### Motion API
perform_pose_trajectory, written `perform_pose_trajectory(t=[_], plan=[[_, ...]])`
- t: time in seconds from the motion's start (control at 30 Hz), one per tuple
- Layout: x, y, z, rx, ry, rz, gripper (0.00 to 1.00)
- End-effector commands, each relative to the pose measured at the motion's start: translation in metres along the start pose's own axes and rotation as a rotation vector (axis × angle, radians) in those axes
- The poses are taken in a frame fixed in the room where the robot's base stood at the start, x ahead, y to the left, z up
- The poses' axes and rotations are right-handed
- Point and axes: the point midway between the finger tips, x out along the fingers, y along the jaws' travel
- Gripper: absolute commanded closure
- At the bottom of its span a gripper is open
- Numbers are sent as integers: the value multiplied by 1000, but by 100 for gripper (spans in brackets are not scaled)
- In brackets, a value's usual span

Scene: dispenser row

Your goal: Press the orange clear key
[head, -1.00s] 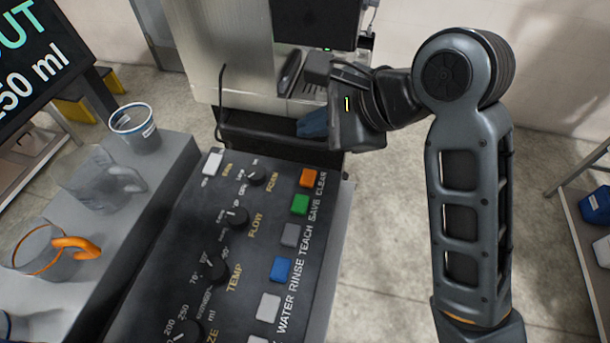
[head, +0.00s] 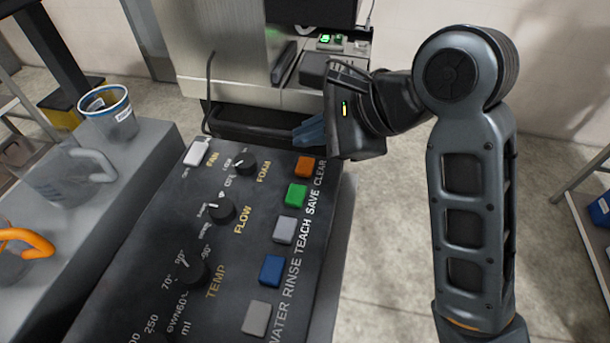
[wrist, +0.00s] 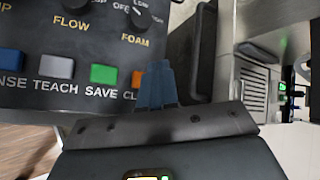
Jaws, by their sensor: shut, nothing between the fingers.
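The orange clear key (head: 305,167) is the farthest key in the right-hand column of the dark control panel (head: 140,265). My gripper (head: 308,133) has blue fingers that are shut and empty. In the head view the fingertips appear just beyond the orange key, near the panel's far edge. In the wrist view the fingers (wrist: 157,84) partly cover the orange key (wrist: 138,78), of which only a left strip shows. The "CLEAR" label is also partly hidden there. I cannot tell whether the fingers touch the panel.
The green save key (head: 296,194) sits next to the orange key, with grey and blue keys farther down the column. The foam knob (head: 245,163) is to the left. A cup (head: 109,112) and a clear jug (head: 70,178) stand on the left ledge. A machine (head: 225,50) stands behind.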

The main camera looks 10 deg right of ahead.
Motion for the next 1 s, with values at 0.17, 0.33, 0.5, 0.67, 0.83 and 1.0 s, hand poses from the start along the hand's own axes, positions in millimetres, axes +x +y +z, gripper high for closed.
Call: perform_pose_trajectory(t=[0.17, 0.33, 0.5, 0.67, 0.83, 1.0], plan=[[14, 11, -10, 2, -1, 3, 100], [17, 13, -12, 3, 0, 2, 100], [17, 13, -12, 2, 0, 2, 100], [17, 13, -12, 2, 0, 2, 100], [17, 13, -12, 2, 0, 2, 100], [17, 13, -12, 2, 0, 2, 100]])
